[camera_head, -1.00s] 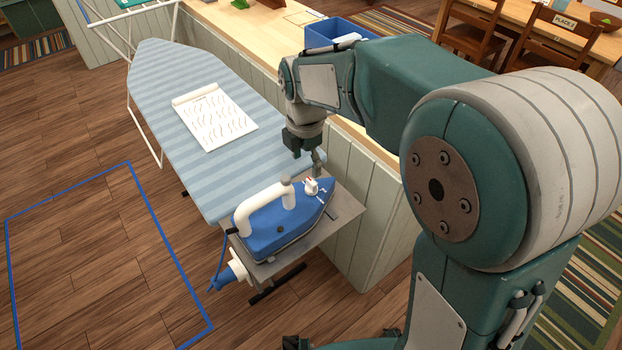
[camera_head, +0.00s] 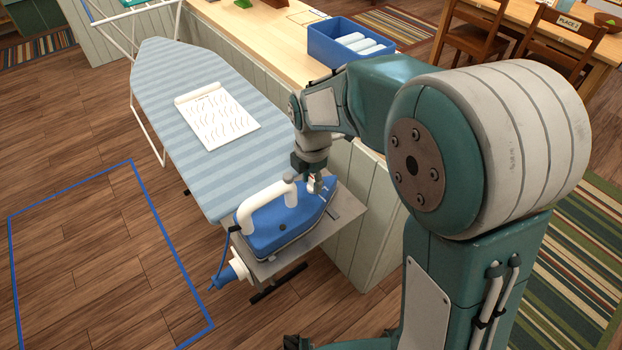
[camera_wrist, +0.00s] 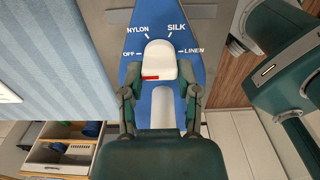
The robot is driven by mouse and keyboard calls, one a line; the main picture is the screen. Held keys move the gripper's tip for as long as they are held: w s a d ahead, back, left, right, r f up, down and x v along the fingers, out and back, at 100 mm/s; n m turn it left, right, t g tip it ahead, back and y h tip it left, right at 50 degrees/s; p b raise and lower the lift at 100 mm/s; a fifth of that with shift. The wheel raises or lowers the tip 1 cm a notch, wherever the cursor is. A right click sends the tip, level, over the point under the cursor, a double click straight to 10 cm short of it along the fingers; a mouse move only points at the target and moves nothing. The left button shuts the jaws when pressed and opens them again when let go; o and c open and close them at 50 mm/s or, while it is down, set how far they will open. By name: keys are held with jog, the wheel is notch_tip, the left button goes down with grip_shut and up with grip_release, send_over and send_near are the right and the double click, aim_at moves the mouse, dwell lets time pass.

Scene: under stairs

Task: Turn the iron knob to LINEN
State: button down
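The blue iron (camera_head: 283,222) with a white handle rests on the grey metal plate (camera_head: 347,208) at the end of the ironing board. In the wrist view, its white knob (camera_wrist: 160,60) sits among the labels OFF, NYLON, SILK and LINEN. LINEN (camera_wrist: 193,50) is to the right of the knob and OFF is to the left. A red mark shows on the knob's lower left; I cannot tell its exact setting. The head view also shows my gripper (camera_head: 312,178) at the knob.
The striped ironing board (camera_head: 165,85) holds a white sheet (camera_head: 217,121). A wooden counter (camera_head: 262,45) runs behind it with a blue bin (camera_head: 350,42) of white rolls. Open floor (camera_head: 90,260) lies to the left.

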jog(key=shift+d, duration=0.25)
